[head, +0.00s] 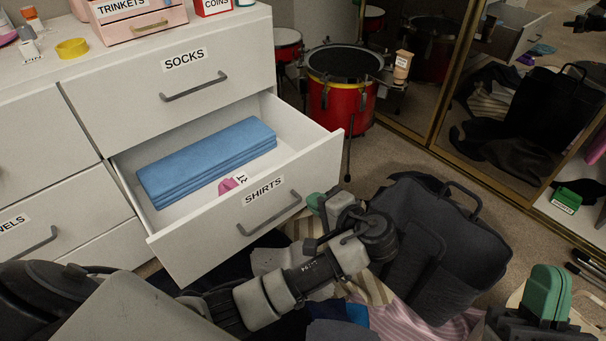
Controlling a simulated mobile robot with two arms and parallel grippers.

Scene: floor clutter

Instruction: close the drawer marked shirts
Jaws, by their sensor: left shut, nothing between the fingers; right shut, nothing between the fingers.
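The drawer marked shirts (205,240) is pulled well out of the white dresser. Its front carries a grey bar handle (269,218) and the SHIRTS label. Inside lie a folded blue cloth (205,160) and a small pink item with a tag (229,184). My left gripper (318,203), with green fingertips, is shut and empty. It appears just right of the handle, in front of the drawer face; I cannot tell if it touches. My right gripper (548,292) is shut and empty at the lower right, away from the drawer.
The socks drawer (180,85) above is shut. A dark bag (425,240) and loose clothes (440,325) lie on the floor right of the drawer. A red drum (340,95) stands behind. Mirrored doors (510,130) line the right side.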

